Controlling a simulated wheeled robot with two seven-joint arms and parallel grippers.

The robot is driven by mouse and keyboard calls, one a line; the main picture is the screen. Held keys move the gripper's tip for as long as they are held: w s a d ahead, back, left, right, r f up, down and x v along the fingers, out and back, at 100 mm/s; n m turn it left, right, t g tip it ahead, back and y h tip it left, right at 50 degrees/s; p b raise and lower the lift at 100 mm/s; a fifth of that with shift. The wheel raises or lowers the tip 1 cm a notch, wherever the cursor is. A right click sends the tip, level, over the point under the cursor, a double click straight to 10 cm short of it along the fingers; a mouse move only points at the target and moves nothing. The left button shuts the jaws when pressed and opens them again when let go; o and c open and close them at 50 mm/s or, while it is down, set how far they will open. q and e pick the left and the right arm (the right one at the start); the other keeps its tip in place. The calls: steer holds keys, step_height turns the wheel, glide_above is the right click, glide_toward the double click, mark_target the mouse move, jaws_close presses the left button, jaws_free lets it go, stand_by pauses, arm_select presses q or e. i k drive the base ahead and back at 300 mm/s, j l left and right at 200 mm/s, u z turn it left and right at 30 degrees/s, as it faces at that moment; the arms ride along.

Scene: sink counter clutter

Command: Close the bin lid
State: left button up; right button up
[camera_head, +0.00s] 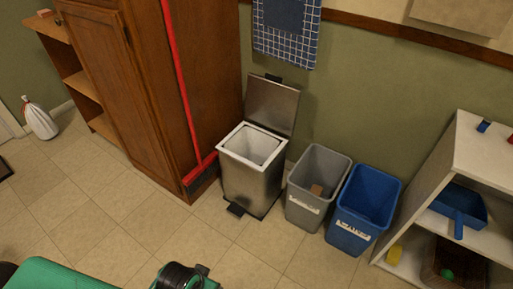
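The metal pedal bin (250,185) stands upright on the tiled floor against the green wall, near the middle of the camera_head view. Its bin lid (272,105) is open and stands nearly upright at the back, leaning slightly toward the wall. The white inner bucket shows through the open top and looks empty as far as I can see. A black foot pedal (236,210) sticks out at the bin's front base. Neither of my gripper's fingertips shows in this view, and nothing touches the lid from the front.
A red broom (181,80) leans on the wooden cabinet (140,90), left of the bin. A grey bin (303,205) and a blue bin (350,235) stand to its right. A white shelf (480,150) is at the far right. The floor in front is mostly clear.

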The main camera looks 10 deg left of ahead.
mark_target(271, 104)
steer(key=i+j+z, duration=0.3)
steer(key=i+j, duration=0.4)
steer(key=i+j+z, duration=0.3)
steer(key=i+j, duration=0.35)
steer(key=j, duration=0.2)
